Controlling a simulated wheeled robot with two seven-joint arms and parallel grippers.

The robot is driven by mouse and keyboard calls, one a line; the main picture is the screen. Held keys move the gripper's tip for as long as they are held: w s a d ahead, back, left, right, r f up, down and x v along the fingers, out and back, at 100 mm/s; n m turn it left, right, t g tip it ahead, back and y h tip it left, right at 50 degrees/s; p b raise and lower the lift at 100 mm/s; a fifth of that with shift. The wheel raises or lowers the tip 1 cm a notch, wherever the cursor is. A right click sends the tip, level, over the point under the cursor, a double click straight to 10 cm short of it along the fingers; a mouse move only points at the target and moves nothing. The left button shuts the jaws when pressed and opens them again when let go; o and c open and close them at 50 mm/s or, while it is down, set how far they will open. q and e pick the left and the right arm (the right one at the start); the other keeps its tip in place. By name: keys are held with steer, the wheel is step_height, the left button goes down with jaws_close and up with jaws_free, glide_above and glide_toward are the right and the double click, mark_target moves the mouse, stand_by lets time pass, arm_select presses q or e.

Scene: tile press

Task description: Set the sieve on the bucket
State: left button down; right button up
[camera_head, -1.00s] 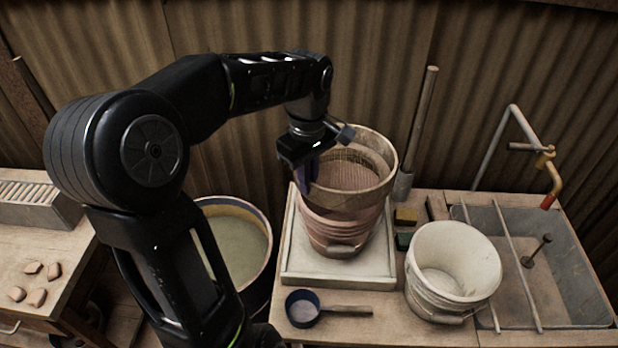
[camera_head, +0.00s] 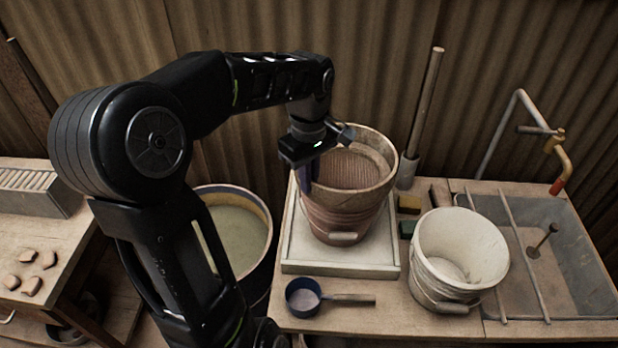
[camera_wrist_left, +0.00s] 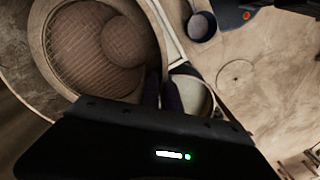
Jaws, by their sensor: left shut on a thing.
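The round sieve (camera_head: 378,143) has a wooden rim and a mesh floor. It sits at the mouth of the reddish-brown bucket (camera_head: 335,222), which stands on a pale square tray. My left gripper (camera_head: 308,178) is shut on the sieve's left rim. In the left wrist view the sieve's mesh (camera_wrist_left: 90,52) shows at upper left, with the gripper fingers (camera_wrist_left: 163,92) at its rim. The fingertips are partly hidden, and I cannot tell whether the sieve's whole rim rests on the bucket. My right gripper is not in view.
The pale tray (camera_head: 340,270) is under the bucket. A white bucket (camera_head: 455,285) stands to the right, before a grey sink (camera_head: 575,260). A small dipper (camera_head: 303,297) lies in front. A large tub (camera_head: 240,235) stands left. A pole (camera_head: 424,110) leans behind.

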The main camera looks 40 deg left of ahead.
arm_select(q)
steer(key=shift+f, duration=0.25)
stand_by(0.5)
steer(key=c, duration=1.5)
jaws_free()
step_height(320, 180, up, 8)
steer(key=shift+f+b, duration=0.1)
steer(key=shift+b, duration=0.45)
